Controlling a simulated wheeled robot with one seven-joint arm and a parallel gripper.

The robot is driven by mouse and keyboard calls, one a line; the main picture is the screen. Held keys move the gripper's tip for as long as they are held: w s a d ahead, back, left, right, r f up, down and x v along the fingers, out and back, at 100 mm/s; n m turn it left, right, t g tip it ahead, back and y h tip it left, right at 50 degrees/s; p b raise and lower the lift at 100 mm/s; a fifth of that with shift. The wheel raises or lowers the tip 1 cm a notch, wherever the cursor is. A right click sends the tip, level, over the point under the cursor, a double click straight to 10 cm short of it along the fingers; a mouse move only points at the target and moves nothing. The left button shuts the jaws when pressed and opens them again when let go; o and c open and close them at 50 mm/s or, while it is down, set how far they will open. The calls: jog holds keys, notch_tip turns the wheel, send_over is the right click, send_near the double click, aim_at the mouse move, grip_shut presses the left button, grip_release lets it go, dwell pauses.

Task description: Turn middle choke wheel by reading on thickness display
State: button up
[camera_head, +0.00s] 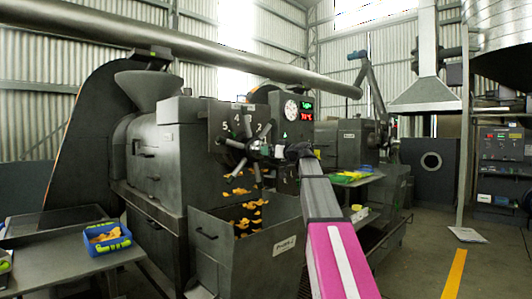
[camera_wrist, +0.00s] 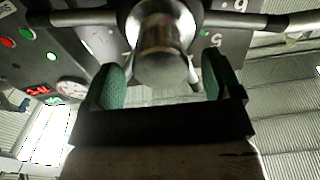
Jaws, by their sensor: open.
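A dark spoked choke wheel (camera_head: 238,146) is on the front of the nearest expeller, with numbers around it. In the wrist view its round metal hub (camera_wrist: 162,48) and spokes fill the top middle. My gripper (camera_head: 270,151) is at the wheel's right side in the head view. In the wrist view my gripper (camera_wrist: 162,65) is open, its green-padded fingers on either side of the hub; contact cannot be told. The digits are too small to read surely.
A round gauge (camera_head: 291,110) is beside the display. Below the wheel, orange pieces fall toward a grey bin (camera_head: 255,248). A side table (camera_head: 66,262) holds a blue tray (camera_head: 107,238) at left. Another expeller (camera_head: 352,142) stands behind. The floor at right is mostly clear.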

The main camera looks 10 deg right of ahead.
aim_at(257, 150)
jog(key=shift+x, duration=1.95)
jog(key=shift+s, duration=0.1)
jog(key=shift+c, duration=0.3)
jog(key=c, duration=1.2)
